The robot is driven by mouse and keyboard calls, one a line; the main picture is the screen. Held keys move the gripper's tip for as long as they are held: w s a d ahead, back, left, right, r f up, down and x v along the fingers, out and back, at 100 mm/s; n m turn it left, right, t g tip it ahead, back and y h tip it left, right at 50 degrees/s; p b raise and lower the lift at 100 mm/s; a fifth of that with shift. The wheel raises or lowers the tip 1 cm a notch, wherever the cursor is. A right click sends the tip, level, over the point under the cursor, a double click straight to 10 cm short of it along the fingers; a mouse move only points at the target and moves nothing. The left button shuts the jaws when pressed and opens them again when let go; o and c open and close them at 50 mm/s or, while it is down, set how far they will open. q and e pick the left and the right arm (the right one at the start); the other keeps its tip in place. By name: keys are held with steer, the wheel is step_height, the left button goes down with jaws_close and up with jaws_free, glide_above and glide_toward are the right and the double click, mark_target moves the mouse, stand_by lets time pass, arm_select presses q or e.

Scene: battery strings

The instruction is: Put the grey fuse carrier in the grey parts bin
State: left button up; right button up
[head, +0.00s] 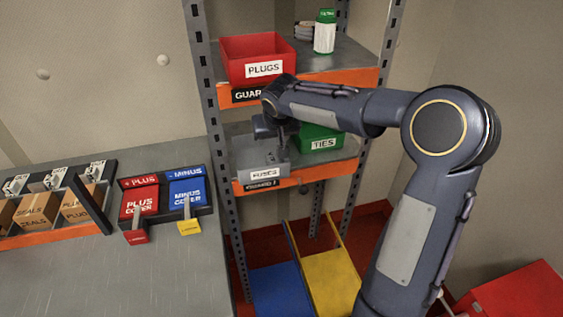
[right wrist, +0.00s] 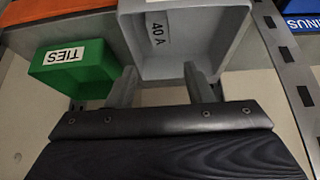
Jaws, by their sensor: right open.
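The grey parts bin (head: 242,161), labelled FUSES, stands on the middle shelf of the rack. It also shows in the right wrist view (right wrist: 222,37). Inside it in that view is a grey piece with a white "40 A" label (right wrist: 158,31), which looks like the grey fuse carrier; its outline blends with the bin. My right gripper (head: 283,136) is over the bin, pointing down. In the right wrist view its two fingers (right wrist: 160,83) are apart with nothing held between them. The carrier cannot be made out in the head view. My left gripper is not in view.
A green TIES bin (head: 318,134) stands beside the grey bin. A red PLUGS bin (head: 258,53) and a green-capped container (head: 325,33) are on the shelf above. Rack posts (head: 207,70) flank the shelves. A worktable (head: 170,270) with cover holders is at left.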

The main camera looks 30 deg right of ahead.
steer(key=s+a+f+y+b, duration=0.1)
steer(key=s+a, duration=0.2)
steer(key=s, duration=0.8)
steer(key=s+a+f+n+y, duration=0.1)
steer(key=s+a, duration=0.3)
steer(key=s, duration=0.7)
steer(key=s+a+f+y+b, duration=0.1)
steer(key=s+a+f+y, duration=0.2)
steer(key=s, duration=0.7)
steer(key=shift+s+a+f+n+b, duration=0.15)
steer(key=shift+s+f+n+b, duration=0.15)
steer(key=shift+s+b, duration=0.1)
